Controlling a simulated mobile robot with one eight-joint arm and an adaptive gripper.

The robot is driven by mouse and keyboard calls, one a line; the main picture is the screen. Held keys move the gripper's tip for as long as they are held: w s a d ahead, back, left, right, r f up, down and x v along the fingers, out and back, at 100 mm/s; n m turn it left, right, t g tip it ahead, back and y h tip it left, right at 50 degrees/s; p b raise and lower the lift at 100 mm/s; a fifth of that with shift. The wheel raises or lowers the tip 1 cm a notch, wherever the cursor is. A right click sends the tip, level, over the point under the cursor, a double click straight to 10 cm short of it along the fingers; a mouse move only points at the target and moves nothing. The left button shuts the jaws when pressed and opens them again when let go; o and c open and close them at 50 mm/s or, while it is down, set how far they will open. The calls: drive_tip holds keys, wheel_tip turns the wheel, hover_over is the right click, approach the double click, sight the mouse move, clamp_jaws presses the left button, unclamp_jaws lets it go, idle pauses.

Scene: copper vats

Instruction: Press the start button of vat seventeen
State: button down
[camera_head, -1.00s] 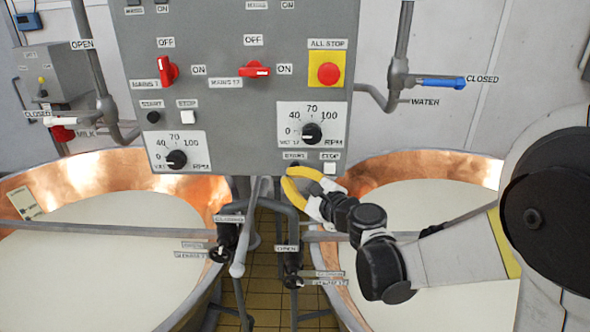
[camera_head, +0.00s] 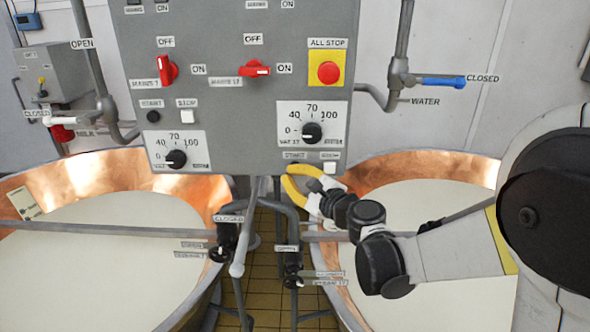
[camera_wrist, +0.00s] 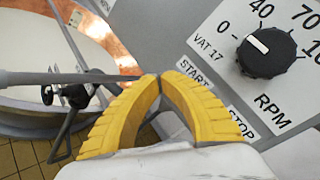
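The vat 17 panel section has an RPM dial (camera_head: 312,132), also seen in the wrist view (camera_wrist: 267,52), labelled VAT 17. Below it are a START label (camera_head: 294,155), a dark start button (camera_head: 293,167) mostly covered by my gripper, and a white stop button (camera_head: 330,168). My gripper (camera_head: 287,179) has yellow fingers at the panel's lower edge, right by the start button. In the wrist view the fingertips (camera_wrist: 161,77) meet, just left of the START label (camera_wrist: 194,73). The button is hidden there; I cannot tell whether they touch it.
The red mains 17 switch (camera_head: 254,69) lies horizontal, towards ON. The all-stop button (camera_head: 329,72) is above right. Vat 7's start button (camera_head: 153,117) is at left. Pipes and valves (camera_head: 292,268) hang below the panel, between two copper vats (camera_head: 412,165).

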drive_tip(key=shift+w, duration=0.5)
idle(0.6)
idle(0.3)
drive_tip(key=shift+s, duration=0.95)
drive_tip(key=s, duration=0.5)
drive_tip(key=shift+a+b, duration=0.1)
drive_tip(key=shift+b, duration=0.2)
drive_tip(key=shift+f, duration=0.1)
